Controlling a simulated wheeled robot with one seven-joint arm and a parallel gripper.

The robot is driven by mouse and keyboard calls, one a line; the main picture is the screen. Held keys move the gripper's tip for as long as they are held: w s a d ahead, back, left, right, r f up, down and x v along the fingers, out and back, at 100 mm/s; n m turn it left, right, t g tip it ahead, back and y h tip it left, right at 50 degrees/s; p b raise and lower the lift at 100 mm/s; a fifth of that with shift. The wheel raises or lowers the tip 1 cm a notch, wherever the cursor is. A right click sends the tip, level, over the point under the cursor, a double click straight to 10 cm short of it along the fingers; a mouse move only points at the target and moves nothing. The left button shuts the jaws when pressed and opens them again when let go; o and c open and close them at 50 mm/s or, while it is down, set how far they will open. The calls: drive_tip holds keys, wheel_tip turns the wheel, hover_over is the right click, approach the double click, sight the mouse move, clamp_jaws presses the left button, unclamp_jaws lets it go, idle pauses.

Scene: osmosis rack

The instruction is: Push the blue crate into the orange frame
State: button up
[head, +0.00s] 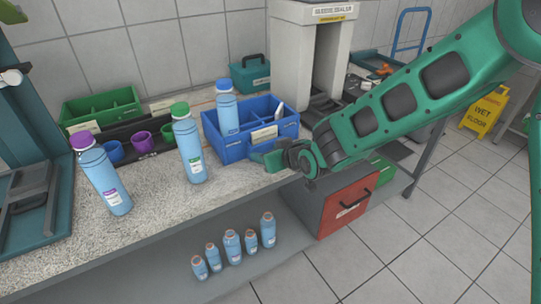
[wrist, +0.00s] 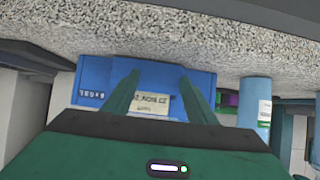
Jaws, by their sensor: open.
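The blue crate (head: 222,148) stands on the speckled counter, with a blue-capped bottle (head: 228,110) and a small white item inside. Its labelled blue face also fills the middle of the wrist view (wrist: 92,85). My gripper (head: 262,158) is at the crate's near right side, by the counter's front edge. In the wrist view my gripper (wrist: 158,77) is open, its two green fingers apart and pointing at the crate face around the label. I cannot tell whether they touch it. I cannot make out an orange frame in either view.
A green-capped bottle (head: 188,145) stands left of the crate, and a purple-capped bottle (head: 103,178) farther left. Behind are a dark tray with cups (head: 143,141), a green crate (head: 101,107) and the sealer machine (head: 296,50). Several small bottles stand on the lower shelf.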

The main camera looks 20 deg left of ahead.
sight(245, 128)
drive_tip(key=shift+w+a, duration=1.1)
drive_tip(key=shift+a, duration=0.15)
drive_tip(key=shift+w+a, duration=0.95)
drive_tip(key=shift+a, duration=0.2)
drive_tip(key=shift+w+a, duration=0.95)
drive_tip(key=shift+a, duration=0.2)
drive_tip(key=shift+w+a, duration=1)
drive_tip(key=shift+a, duration=0.15)
drive_tip(key=shift+w+a, duration=0.95)
drive_tip(key=shift+a, duration=0.2)
drive_tip(key=shift+w+a, duration=1.6)
drive_tip(key=shift+a, duration=0.2)
drive_tip(key=shift+v, duration=4.05)
